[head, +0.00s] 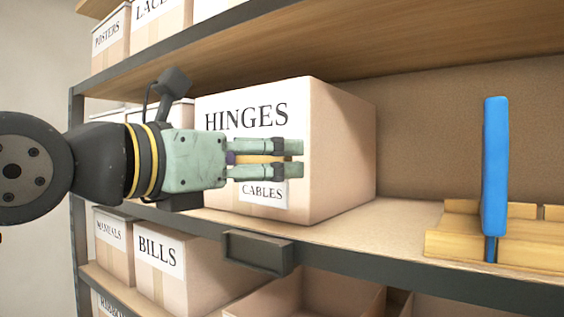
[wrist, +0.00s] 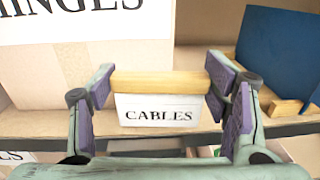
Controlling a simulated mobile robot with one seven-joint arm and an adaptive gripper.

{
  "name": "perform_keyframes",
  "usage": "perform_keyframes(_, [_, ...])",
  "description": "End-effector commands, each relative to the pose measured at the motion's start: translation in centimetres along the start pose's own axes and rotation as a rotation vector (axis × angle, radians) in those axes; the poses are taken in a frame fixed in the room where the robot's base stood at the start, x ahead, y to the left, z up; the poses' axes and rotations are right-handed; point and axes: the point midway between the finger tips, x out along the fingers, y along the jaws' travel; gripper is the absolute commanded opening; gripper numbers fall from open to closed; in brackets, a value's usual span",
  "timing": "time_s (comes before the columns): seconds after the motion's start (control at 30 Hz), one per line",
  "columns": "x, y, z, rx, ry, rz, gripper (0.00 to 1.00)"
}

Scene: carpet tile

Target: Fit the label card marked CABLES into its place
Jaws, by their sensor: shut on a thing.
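The CABLES label card (head: 262,192) is white with black print and has a wooden bar along its top edge. My gripper (head: 296,158) is shut on the ends of this bar. In the wrist view the card (wrist: 158,113) hangs upright below the bar, between the purple finger pads (wrist: 160,82). A dark label holder (head: 257,252) is fixed to the shelf's front edge. In the head view the card is above it and apart from it. In the wrist view the card hides part of the shelf edge.
A large HINGES box (head: 340,150) stands on the shelf close behind my gripper. A blue upright panel (head: 495,170) stands in a wooden rack (head: 450,245) at the right. A BILLS box (head: 165,270) is on the shelf below. Bare shelf (head: 395,222) lies between box and rack.

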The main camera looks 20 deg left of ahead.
Motion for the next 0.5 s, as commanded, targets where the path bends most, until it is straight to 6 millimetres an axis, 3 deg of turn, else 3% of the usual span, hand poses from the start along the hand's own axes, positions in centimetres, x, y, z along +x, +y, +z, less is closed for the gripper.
perform_keyframes(0.17, [-0.1,2.0,-1.6,0.000,-0.001,0.068,0.56])
perform_keyframes(0.5, [-0.1,2.1,-1.7,-0.002,-0.001,0.069,0.56])
